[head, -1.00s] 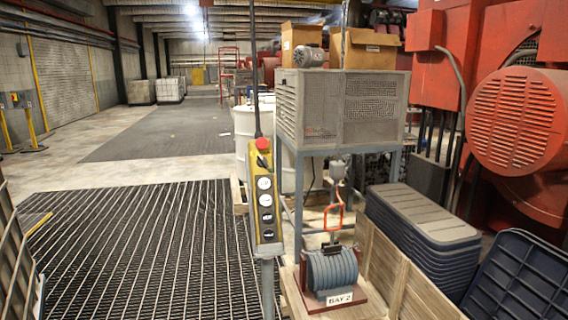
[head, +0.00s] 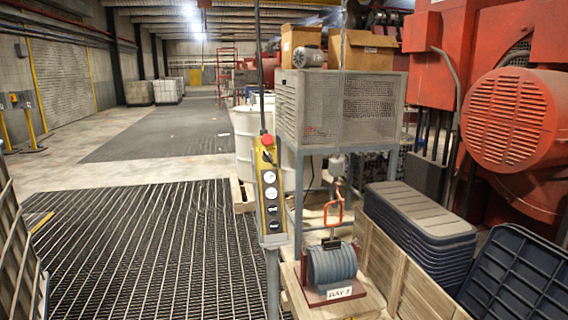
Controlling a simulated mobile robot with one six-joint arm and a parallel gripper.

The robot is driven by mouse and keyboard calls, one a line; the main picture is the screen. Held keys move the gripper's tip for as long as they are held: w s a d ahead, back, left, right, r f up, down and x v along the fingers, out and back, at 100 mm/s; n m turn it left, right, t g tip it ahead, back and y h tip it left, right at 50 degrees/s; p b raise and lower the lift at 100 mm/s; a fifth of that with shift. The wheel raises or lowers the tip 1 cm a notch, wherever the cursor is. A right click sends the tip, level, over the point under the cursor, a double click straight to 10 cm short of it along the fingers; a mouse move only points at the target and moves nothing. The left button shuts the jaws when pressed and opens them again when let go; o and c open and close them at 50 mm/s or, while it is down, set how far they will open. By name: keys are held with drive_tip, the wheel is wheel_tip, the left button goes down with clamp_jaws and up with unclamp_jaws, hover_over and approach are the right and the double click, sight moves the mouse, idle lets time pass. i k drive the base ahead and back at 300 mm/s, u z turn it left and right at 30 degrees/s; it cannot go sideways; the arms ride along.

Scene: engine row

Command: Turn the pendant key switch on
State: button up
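The yellow pendant (head: 270,191) hangs upright on a black cable in the middle of the head view, in front of a grey post. It has a red mushroom button (head: 266,140) at the top and a column of white and dark round buttons below. A small dark key switch (head: 268,156) seems to sit just under the red button; its position is too small to tell. My gripper is not in view.
A grey motor-like load (head: 332,264) with an orange hook (head: 333,212) stands right of the pendant. Stacked grey lids (head: 420,225) and a blue crate (head: 518,275) are at right. Floor grating (head: 140,250) at left is clear.

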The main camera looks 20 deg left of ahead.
sight(267, 157)
drive_tip(key=z, duration=0.2)
drive_tip(key=k, duration=1.05)
drive_tip(key=u, duration=1.95)
drive_tip(key=i, duration=1)
drive_tip(key=u, duration=0.05)
